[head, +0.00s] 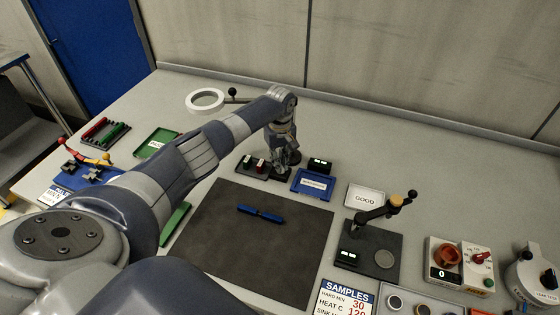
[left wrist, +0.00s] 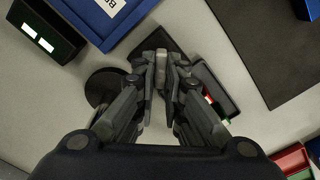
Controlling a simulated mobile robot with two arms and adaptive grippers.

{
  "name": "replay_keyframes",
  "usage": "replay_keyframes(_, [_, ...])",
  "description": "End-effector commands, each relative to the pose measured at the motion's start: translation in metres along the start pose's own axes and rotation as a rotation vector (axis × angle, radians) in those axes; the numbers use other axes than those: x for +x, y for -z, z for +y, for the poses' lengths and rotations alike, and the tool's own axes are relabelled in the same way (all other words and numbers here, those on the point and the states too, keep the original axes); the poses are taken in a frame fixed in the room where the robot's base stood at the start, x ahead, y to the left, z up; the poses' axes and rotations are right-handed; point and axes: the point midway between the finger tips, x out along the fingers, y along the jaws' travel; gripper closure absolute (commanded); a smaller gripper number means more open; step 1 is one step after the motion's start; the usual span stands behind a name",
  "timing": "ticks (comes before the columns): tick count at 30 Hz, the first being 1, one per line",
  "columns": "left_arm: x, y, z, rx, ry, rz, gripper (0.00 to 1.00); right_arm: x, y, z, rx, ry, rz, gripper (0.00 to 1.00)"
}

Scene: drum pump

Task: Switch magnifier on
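The magnifier's white ring lens (head: 205,100) stands at the back left of the table in the head view, with a dark knob beside it. A dark round base (left wrist: 105,88) shows left of the fingers in the left wrist view. A black plate (head: 255,170) with small red and white parts lies close to the gripper. My left gripper (head: 285,155) points down beside this plate; in the left wrist view its fingertips (left wrist: 161,60) come together over a dark plate, seemingly empty. Whether they touch anything is unclear. My right gripper is not in view.
A blue tray (head: 313,183) and a small black display (head: 320,164) stand right of the gripper. A dark mat (head: 255,255) with a blue pen-like object (head: 260,213) lies in front. A green tray (head: 158,143) is at the left, a white GOOD tray (head: 366,193) at the right.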

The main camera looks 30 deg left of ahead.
Motion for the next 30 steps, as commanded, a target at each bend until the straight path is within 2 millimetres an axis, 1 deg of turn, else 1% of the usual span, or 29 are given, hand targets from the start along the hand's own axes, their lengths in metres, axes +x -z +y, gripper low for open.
replay_keyframes(8, [-0.0004,-0.0002,0.0000,0.023,0.000,-0.001,1.00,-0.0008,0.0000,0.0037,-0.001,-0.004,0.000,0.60])
replay_keyframes(14, [-0.0006,-0.0010,0.0009,0.112,0.000,-0.002,1.00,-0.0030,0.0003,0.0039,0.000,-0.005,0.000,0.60])
replay_keyframes(20, [-0.0009,-0.0011,0.0018,0.270,-0.001,-0.003,1.00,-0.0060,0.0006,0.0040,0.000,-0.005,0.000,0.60])
replay_keyframes(30, [-0.0008,-0.0016,0.0030,0.593,0.000,-0.002,1.00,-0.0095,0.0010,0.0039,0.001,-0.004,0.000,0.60])
